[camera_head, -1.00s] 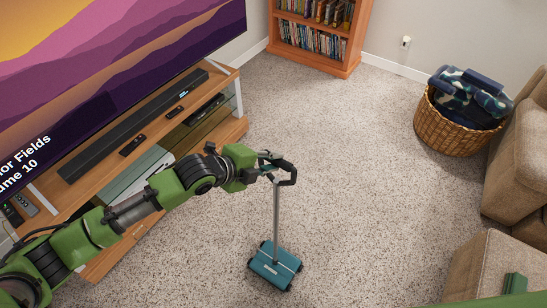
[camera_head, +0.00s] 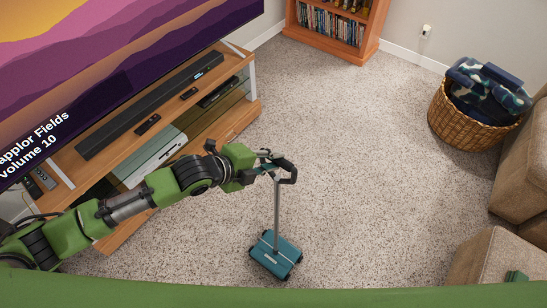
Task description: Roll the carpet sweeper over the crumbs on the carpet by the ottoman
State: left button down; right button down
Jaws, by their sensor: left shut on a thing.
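The carpet sweeper (camera_head: 276,254) has a teal head that stands on the speckled carpet (camera_head: 340,160) and a grey pole that rises to a black handle. My left gripper (camera_head: 268,166) is shut on the handle at the top of the pole. The pole is nearly upright. The ottoman (camera_head: 495,254) is a beige block at the lower right, partly cut off by the frame. I cannot make out crumbs against the carpet's speckle. My right gripper is not in view.
A wooden TV stand (camera_head: 225,120) with a soundbar (camera_head: 150,105) is at the left, under a large TV (camera_head: 100,60). A bookcase (camera_head: 335,30) stands at the back. A wicker basket (camera_head: 465,125) and a sofa (camera_head: 520,170) are at the right. The middle carpet is clear.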

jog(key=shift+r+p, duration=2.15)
jog(key=shift+p, duration=0.05)
